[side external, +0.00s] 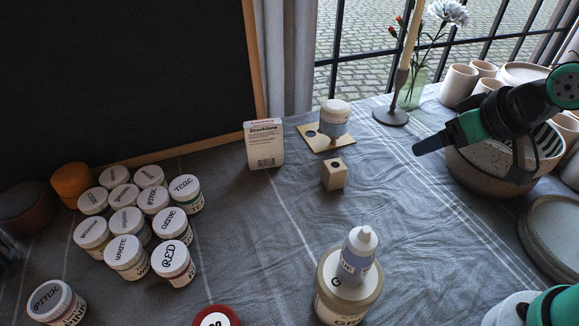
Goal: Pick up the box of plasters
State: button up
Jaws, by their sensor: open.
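A small white box with dark print and a barcode (264,145) stands upright on the cloth, near the foot of the blackboard. It looks like the box of plasters, though its print is too small to read surely. My gripper (467,166) is at the right, above and in front of a speckled bowl, its two fingers spread apart with nothing between them. It is well to the right of the box and not touching it.
A white-capped bottle on a card (313,133) and a wooden block (334,174) stand right of the box. Several paint jars (126,252) are left. A candlestick (392,112) stands behind. A bottle on a jar (356,258) is in front.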

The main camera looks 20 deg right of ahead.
jog(key=n+g+y, duration=0.4)
jog(key=n+y, duration=0.6)
jog(key=n, duration=0.1)
send_near(270, 121)
jog(key=s+a, duration=0.1)
jog(key=f+n+y, duration=0.1)
jog(key=w+a+f+n, duration=0.1)
jog(key=w+a+f+n+y, duration=0.1)
jog(key=shift+w+a+f+n+g+y, duration=0.2)
jog(key=shift+f+n+g+y, duration=0.1)
jog(key=shift+f+n, duration=0.1)
jog(key=shift+w+a+f+n+y, duration=0.15)
jog(key=shift+a+f+n+y, duration=0.15)
jog(key=shift+f+n, duration=0.15)
jog(key=shift+a, duration=0.2)
jog(key=shift+x, duration=2.55)
